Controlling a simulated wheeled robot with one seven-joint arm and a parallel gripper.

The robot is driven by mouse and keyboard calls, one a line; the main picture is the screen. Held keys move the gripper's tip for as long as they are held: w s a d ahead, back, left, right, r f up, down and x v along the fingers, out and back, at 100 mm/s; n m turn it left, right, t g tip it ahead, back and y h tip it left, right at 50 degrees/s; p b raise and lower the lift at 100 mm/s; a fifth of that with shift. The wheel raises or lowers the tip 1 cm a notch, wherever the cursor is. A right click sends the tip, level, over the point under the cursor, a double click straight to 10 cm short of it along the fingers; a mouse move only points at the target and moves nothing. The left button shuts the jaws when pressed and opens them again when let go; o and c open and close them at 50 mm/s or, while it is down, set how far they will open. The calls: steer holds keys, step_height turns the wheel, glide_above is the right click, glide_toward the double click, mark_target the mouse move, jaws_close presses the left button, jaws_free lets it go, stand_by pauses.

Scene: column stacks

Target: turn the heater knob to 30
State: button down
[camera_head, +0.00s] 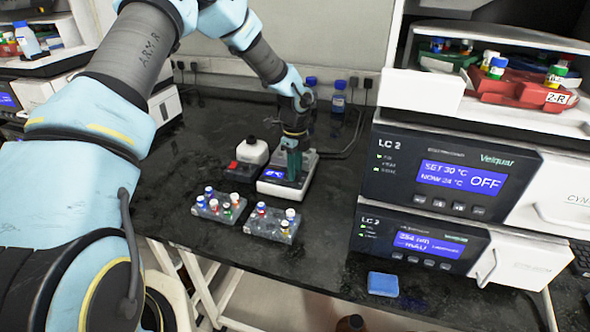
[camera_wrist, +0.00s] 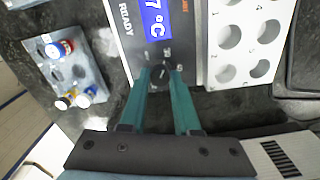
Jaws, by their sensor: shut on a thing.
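The heater (camera_head: 265,188) is a white box with a small blue display, standing on the dark bench in the head view. In the head view my gripper (camera_head: 293,172) partly hides the heater.
A white block with round holes (camera_wrist: 240,45) adjoins the panel. Two racks with capped vials (camera_head: 218,205) (camera_head: 272,224) stand in front of the heater. LC 2 units (camera_head: 440,180) stand right; the upper reads SET 30 °C, OFF.

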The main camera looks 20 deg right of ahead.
steer(key=c, duration=0.6)
jaws_free()
steer(key=shift+r, duration=0.15)
step_height(320, 180, up, 11)
steer(key=b, duration=0.2)
steer(key=shift+f+b, duration=0.2)
steer(key=shift+b, duration=0.15)
steer(key=s+a+r+n, duration=0.1)
steer(key=a+r+n, duration=0.2)
steer(key=a+n, duration=1.25)
steer(key=s+a+n, duration=0.3)
steer(key=a+n, duration=0.1)
steer(key=a, duration=0.3)
steer(key=s+a+r+n+t, duration=0.1)
steer(key=s+a+n, duration=0.2)
steer(key=a, duration=0.4)
steer(key=s+a+n, duration=0.4)
steer(key=a+n, duration=0.2)
steer(key=a, duration=0.1)
steer(key=shift+s+a+r+t, duration=0.1)
steer(key=shift+a+r+t, duration=0.15)
steer(key=shift+r+t, duration=0.05)
